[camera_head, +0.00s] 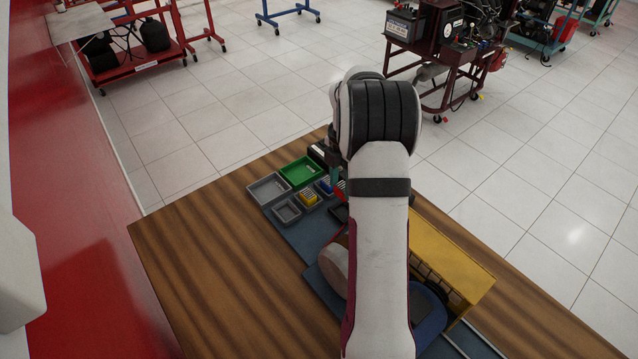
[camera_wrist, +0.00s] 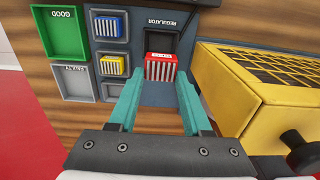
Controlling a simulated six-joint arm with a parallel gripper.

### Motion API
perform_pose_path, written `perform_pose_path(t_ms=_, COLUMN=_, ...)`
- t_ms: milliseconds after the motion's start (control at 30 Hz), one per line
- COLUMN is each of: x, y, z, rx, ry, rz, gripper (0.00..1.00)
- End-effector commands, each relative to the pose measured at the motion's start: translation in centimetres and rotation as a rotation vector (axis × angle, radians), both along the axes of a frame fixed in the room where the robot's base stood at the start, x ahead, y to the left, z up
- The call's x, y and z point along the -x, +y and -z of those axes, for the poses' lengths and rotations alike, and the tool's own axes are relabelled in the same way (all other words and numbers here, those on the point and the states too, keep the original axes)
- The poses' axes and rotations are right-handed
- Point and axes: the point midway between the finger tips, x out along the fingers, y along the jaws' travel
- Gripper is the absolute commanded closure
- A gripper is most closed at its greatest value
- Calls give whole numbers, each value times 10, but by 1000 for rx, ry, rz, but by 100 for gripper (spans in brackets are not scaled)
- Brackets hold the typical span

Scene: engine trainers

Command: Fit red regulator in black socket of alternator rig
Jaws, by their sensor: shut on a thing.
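The red regulator (camera_wrist: 160,68), a small block with a white-striped face, is between the teal fingertips of my gripper (camera_wrist: 159,76) in the wrist view. The gripper is shut on it. In the head view a little of the red regulator (camera_head: 340,189) shows beside my arm. A black socket (camera_wrist: 160,42) under the label REGULATOR lies directly behind the block in the wrist view. I cannot tell whether the block touches it or is held above it. The yellow housing of the rig (camera_wrist: 235,85) stands just right of the gripper; my arm hides much of the rig in the head view.
Left of the gripper are a green GOOD tray (camera_wrist: 64,36), a grey FAULTY tray (camera_wrist: 75,84), and compartments with a blue block (camera_wrist: 109,27) and a yellow block (camera_wrist: 111,65). The wooden table (camera_head: 230,270) is bare at left.

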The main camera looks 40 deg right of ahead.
Motion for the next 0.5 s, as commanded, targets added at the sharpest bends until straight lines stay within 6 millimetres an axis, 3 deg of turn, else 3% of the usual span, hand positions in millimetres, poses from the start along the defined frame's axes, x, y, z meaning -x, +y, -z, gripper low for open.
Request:
perform_pose_path(t_ms=100, x=0, y=-9, z=11, rx=0, ry=-1, rz=0, gripper=100)
perform_pose_path(t_ms=500, x=0, y=-8, z=54, rx=0, ry=0, rz=0, gripper=100)
